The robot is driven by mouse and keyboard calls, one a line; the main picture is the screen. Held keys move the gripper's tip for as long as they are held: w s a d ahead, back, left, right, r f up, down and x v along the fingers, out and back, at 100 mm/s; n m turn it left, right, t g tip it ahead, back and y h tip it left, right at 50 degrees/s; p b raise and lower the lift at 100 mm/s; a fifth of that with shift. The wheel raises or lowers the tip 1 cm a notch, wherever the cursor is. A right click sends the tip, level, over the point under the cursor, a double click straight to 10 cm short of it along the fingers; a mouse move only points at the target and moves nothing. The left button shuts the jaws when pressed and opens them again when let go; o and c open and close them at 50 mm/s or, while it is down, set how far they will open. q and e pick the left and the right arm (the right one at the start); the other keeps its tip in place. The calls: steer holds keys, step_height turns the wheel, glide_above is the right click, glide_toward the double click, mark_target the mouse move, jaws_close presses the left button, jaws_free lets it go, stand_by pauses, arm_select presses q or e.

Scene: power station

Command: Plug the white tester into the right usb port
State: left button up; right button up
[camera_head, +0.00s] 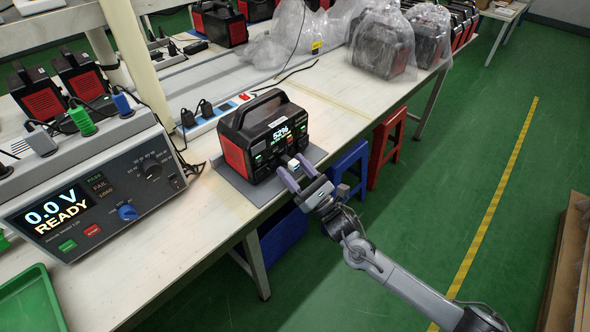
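The black and red power station (262,135) stands on a grey mat near the table's front edge, its lit display and port panel facing my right arm. My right gripper (294,170) is at the right part of this panel, its two fingers on either side of a small white piece, which looks like the white tester (294,164). The fingers appear closed on it. The tester's far end is close to the panel; I cannot tell whether it is inside a port. The fingers and tester hide the right USB port. My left gripper is not in view.
A test unit (95,200) reading "0.0 V READY" stands at left, with grey, green and blue plugs behind it. A green tray (35,300) lies at lower left. A power strip (215,115) is behind the power station. Blue (350,165) and red stools stand below the table edge.

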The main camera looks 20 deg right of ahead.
steer(key=shift+s+d+f+p, duration=0.2)
steer(key=shift+s+p, duration=0.1)
steer(key=shift+s, duration=0.15)
steer(key=p+v, duration=0.2)
steer(key=v, duration=0.8)
steer(key=shift+p, duration=0.35)
steer(key=shift+a, duration=0.1)
